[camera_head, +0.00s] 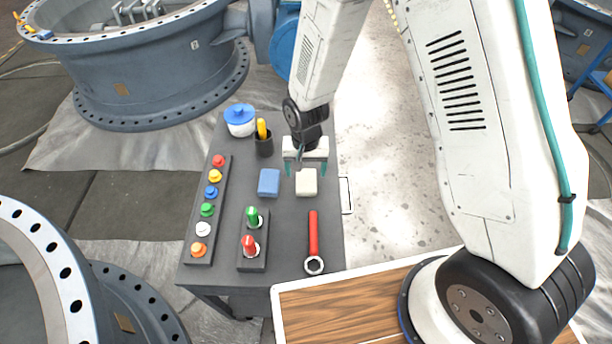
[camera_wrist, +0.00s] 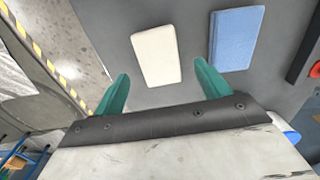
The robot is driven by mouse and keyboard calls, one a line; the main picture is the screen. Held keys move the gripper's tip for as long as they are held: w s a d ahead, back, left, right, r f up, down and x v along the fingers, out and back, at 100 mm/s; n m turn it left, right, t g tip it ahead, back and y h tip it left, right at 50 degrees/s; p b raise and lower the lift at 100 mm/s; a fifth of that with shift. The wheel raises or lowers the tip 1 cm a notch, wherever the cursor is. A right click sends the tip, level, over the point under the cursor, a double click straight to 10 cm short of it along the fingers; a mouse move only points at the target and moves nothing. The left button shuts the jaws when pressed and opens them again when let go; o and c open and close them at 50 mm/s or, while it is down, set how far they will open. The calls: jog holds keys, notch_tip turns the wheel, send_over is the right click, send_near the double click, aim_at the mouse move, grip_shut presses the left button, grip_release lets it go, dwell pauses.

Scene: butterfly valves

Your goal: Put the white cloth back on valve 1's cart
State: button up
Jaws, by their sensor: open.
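The white cloth (camera_head: 306,182) is a small folded cream-white block lying flat on the dark grey cart top (camera_head: 288,226). In the wrist view the white cloth (camera_wrist: 156,55) lies just ahead of the fingertips, a little left of a blue cloth (camera_wrist: 236,37). The blue cloth (camera_head: 269,182) lies beside it on the cart in the head view. My gripper (camera_head: 305,168) is above the cart, close to the white cloth. In the wrist view its two teal fingers (camera_wrist: 160,88) are spread apart with nothing between them. I cannot tell the valve's number from these frames.
The cart also holds a white pot with blue lid (camera_head: 240,120), a dark cup (camera_head: 264,146), a rack of coloured knobs (camera_head: 208,210), a block with green and red pieces (camera_head: 252,238) and a red-handled wrench (camera_head: 314,240). Large grey valve bodies (camera_head: 150,70) stand left.

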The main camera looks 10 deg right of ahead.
notch_tip(320, 180, up, 8)
jog(key=f, duration=0.1)
notch_tip(320, 180, up, 11)
send_over(306, 180)
jog(key=s+d, duration=0.2)
jog(key=d, duration=0.3)
jog(key=s+d+r+n, duration=0.1)
jog(key=s+d+r, duration=0.45)
jog(key=r, duration=0.35)
jog(key=s+d+r, duration=0.3)
jog(key=s+r, duration=0.1)
jog(key=s, duration=0.4)
jog(key=s+d+r+n+t, duration=0.1)
jog(key=s+d+r, duration=0.2)
jog(key=s+r, duration=0.2)
jog(key=s, duration=0.3)
jog(key=shift+s, duration=0.15)
